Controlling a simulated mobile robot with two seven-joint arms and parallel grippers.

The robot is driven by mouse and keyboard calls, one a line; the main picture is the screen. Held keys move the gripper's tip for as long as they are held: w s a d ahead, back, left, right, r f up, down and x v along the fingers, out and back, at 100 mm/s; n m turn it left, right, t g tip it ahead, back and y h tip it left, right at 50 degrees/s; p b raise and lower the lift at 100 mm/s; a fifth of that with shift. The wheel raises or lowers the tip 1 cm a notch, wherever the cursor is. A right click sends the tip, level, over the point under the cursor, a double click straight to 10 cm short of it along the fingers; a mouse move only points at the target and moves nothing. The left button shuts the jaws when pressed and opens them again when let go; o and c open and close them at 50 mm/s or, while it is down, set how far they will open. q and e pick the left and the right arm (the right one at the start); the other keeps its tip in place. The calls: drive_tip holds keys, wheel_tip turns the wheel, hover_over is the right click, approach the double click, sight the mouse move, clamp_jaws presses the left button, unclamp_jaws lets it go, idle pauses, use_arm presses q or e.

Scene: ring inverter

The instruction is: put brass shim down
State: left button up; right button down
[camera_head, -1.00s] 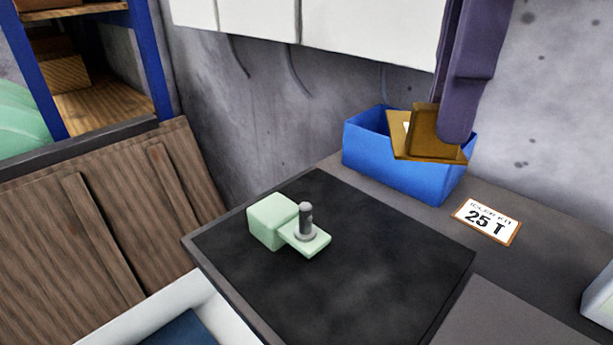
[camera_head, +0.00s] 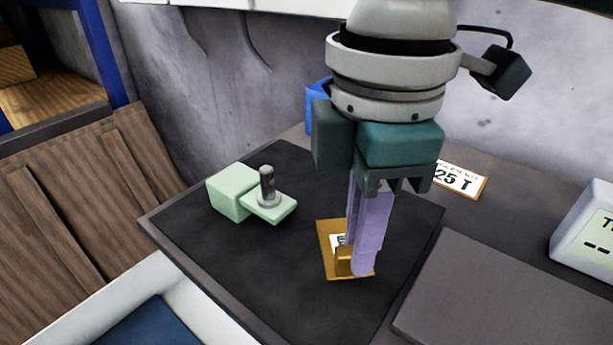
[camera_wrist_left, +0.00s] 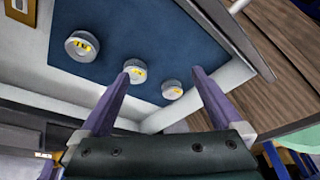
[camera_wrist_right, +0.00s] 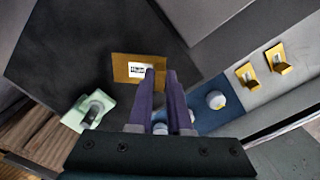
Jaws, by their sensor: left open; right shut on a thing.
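The brass shim (camera_head: 330,262) is a flat yellow-brown plate with a raised tab and a white label. It is low over or on the black mat (camera_head: 270,305) in the head view; I cannot tell whether it touches. My right gripper (camera_head: 358,262) is shut on the shim's tab, pointing down from above. In the right wrist view the shim (camera_wrist_right: 125,72) shows at the tips of the purple fingers (camera_wrist_right: 160,75). My left gripper (camera_wrist_left: 163,75) is open and empty in the left wrist view, above a blue-floored tray (camera_wrist_left: 75,75); it is not in the head view.
A pale green block with a grey peg (camera_head: 250,195) stands on the mat left of the shim. A blue bin (camera_head: 318,100) is partly hidden behind my right arm. A 25 T sign (camera_head: 460,180) lies at right. Two brass pieces (camera_wrist_right: 262,65) show in the right wrist view.

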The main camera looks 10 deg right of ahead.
drive_tip(key=shift+f, duration=1.55)
drive_tip(key=shift+f, duration=0.15)
drive_tip(key=c, duration=0.8)
unclamp_jaws()
drive_tip(key=shift+c, duration=0.2)
wheel_tip(320, 180, up, 12)
drive_tip(key=p, duration=0.1)
drive_tip(key=shift+r, duration=0.2)
